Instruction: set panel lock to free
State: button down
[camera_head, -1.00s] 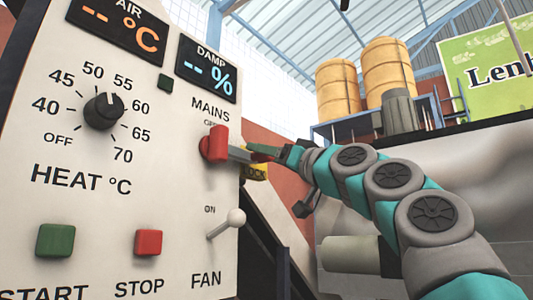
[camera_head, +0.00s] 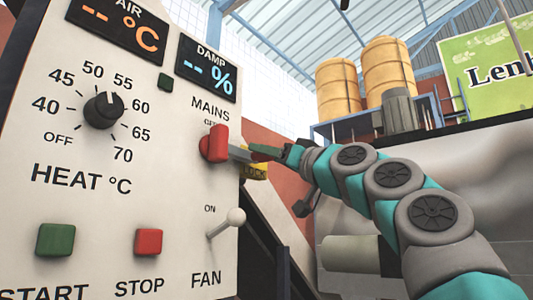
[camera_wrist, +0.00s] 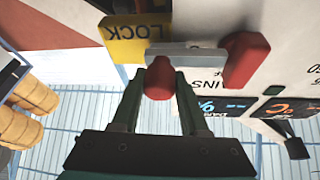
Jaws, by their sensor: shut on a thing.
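The lock on the panel's right edge has a yellow LOCK plate (camera_head: 255,171), a grey metal bar (camera_head: 240,153) and a red knob. The wrist view shows the LOCK plate (camera_wrist: 124,40), the bar (camera_wrist: 190,52) and the red knob (camera_wrist: 160,80) between my fingers. My gripper (camera_head: 264,152) is shut on that red knob, at the right of the panel. In the head view my fingers hide the knob. The bar lies close to the red MAINS handle (camera_head: 216,145); I cannot tell whether they touch.
The panel also carries a HEAT dial (camera_head: 103,110), a green START button (camera_head: 55,240), a red STOP button (camera_head: 148,242) and a FAN toggle (camera_head: 228,222). A grey machine body is at the right, behind my arm. Yellow tanks (camera_head: 388,67) stand far behind.

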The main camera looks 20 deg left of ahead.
dwell(0.6)
jog(key=w, duration=0.1)
jog(key=w+d+p, duration=0.1)
jog(key=w, duration=0.1)
jog(key=shift+d, duration=0.15)
jog(key=shift+c, duration=2.2)
grip_release()
jog(key=shift+w, duration=0.15)
